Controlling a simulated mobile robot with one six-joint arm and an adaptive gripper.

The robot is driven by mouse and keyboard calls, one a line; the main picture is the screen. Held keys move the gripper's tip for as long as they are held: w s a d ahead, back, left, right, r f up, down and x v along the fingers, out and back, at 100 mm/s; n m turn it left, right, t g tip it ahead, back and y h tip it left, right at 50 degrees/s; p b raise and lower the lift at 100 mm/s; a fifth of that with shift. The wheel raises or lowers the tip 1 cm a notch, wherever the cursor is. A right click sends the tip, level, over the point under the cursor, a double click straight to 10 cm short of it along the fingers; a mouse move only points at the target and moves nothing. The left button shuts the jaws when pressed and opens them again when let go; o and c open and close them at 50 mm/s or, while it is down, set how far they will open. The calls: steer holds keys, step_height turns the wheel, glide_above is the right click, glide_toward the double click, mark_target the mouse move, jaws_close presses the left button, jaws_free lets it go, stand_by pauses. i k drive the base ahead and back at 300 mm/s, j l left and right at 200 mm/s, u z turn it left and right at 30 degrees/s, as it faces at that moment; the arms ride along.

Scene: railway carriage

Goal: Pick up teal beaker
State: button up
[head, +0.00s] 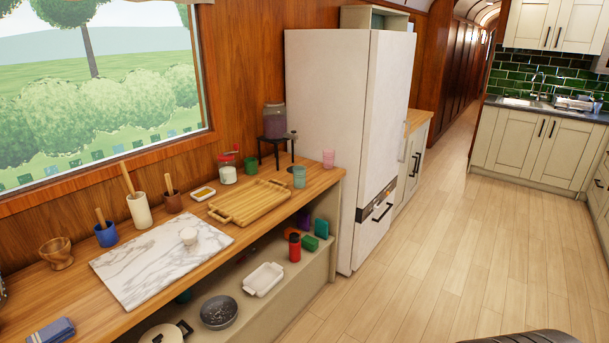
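A teal beaker (299,177) stands upright on the wooden counter (316,187), near its far right end. Nothing visibly covers the teal beaker. My gripper is not in view.
A dark green cup (249,164), a red-lidded jar (227,170) and a dispenser on a black stand (274,127) are near the teal beaker. A bamboo tray (250,203) lies in front-left. The white fridge (326,120) rises just beyond the counter. The wooden floor (430,250) is clear.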

mark_target(300, 177)
steer(key=i, duration=2.95)
steer(key=l+z, duration=0.05)
steer(key=l, duration=0.05)
